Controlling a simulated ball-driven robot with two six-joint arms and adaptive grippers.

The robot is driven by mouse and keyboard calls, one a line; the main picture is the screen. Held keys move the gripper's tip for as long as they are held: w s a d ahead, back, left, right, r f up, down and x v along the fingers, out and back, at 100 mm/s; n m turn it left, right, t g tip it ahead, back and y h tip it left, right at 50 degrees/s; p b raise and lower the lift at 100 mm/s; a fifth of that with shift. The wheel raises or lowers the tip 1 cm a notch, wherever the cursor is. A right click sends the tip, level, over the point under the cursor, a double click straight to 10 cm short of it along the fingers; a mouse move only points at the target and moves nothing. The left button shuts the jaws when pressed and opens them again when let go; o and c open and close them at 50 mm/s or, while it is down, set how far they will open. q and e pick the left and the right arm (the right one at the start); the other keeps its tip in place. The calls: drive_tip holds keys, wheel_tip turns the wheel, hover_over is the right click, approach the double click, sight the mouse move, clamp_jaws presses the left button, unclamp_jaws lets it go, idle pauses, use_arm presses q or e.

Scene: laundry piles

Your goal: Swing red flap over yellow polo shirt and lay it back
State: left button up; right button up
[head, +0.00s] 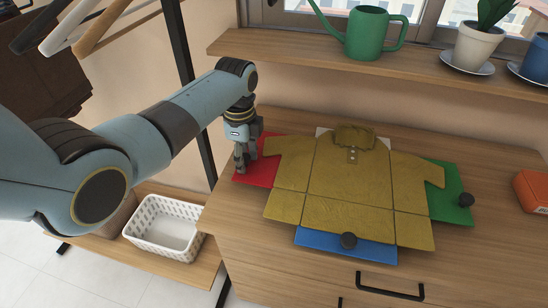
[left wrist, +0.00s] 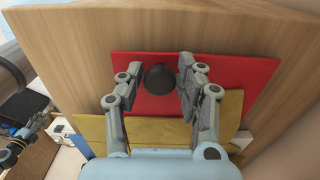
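The yellow polo shirt (head: 348,188) lies flat, collar at the back, on a folding board on the wooden dresser. The red flap (head: 266,172) lies flat at the left under its sleeve; it also shows in the left wrist view (left wrist: 235,70). A black knob (left wrist: 158,79) stands on the red flap. My left gripper (head: 243,166) is low over the flap. In the left wrist view its fingers (left wrist: 160,66) are open, one each side of the knob, with visible gaps. A grey jointed part at the lower left there seems to be my right gripper (left wrist: 18,146), too small to read.
A green flap (head: 455,195) with a knob is at the right, a blue flap (head: 330,245) with a knob at the front. A shelf (head: 300,62) with a green watering can (head: 366,35) runs behind. An orange box (head: 532,192) sits far right. A white basket (head: 165,228) stands lower left.

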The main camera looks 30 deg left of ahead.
use_arm(q)
drive_tip(key=shift+c, duration=1.3)
drive_tip(key=r+p, duration=0.2)
drive_tip(key=d+r+p, duration=0.1)
drive_tip(key=p, duration=0.1)
drive_tip(key=shift+w+r+y, duration=0.1)
drive_tip(key=shift+r+y, duration=0.25)
drive_tip(key=shift+y, duration=0.05)
drive_tip(key=shift+o, duration=0.2)
drive_tip(key=r+p, duration=0.1)
drive_tip(key=d+r+p, duration=0.1)
drive_tip(key=d+r+y+p, duration=0.1)
drive_tip(key=shift+w+r, duration=0.15)
drive_tip(key=shift+w, duration=0.1)
drive_tip(key=shift+d+r+p, duration=0.15)
drive_tip(key=shift+p, duration=0.2)
